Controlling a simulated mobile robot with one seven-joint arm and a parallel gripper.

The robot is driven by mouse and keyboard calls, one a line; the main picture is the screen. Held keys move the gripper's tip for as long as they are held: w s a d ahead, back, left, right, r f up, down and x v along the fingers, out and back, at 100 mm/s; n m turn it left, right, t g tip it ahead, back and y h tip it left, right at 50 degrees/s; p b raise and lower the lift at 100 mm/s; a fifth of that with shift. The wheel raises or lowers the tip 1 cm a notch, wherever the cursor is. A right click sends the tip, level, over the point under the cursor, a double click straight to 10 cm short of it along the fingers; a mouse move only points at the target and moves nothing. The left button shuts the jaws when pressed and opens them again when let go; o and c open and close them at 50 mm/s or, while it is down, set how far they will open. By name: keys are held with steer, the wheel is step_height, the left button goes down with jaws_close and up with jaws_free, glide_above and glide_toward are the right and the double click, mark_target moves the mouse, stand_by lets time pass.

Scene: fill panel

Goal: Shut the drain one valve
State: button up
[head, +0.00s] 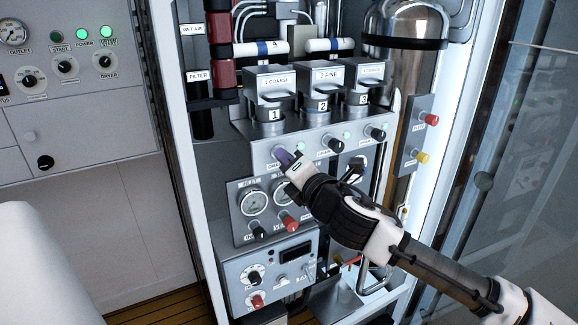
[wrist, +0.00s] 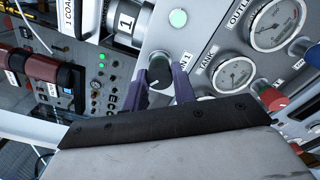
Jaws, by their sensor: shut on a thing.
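The drain one valve is a dark round knob (wrist: 159,72) with a white pointer line, on the grey panel below canister 1. Part of a label ending in "1" shows beside it in the wrist view. My gripper (wrist: 158,88) has its purple fingers on either side of this knob and is shut on it. In the head view my gripper (head: 286,158) reaches the left end of the valve row, and its fingers hide most of the knob. Two similar dark knobs, the middle one (head: 333,146) and the right one (head: 377,134), sit further right with green lights by them.
Canisters 1 (head: 271,113), 2 (head: 318,105) and 3 (head: 358,99) stand just above the valve row. Gauges (head: 253,202) and a red knob (head: 290,223) lie close below my gripper. The cabinet's glass door (head: 520,170) stands at the right.

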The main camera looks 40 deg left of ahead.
steer(key=m+b, duration=0.2)
steer(key=m, duration=0.8)
steer(key=shift+m, duration=0.7)
steer(key=o, duration=1)
steer(key=b+v, duration=0.4)
steer(key=v, duration=1)
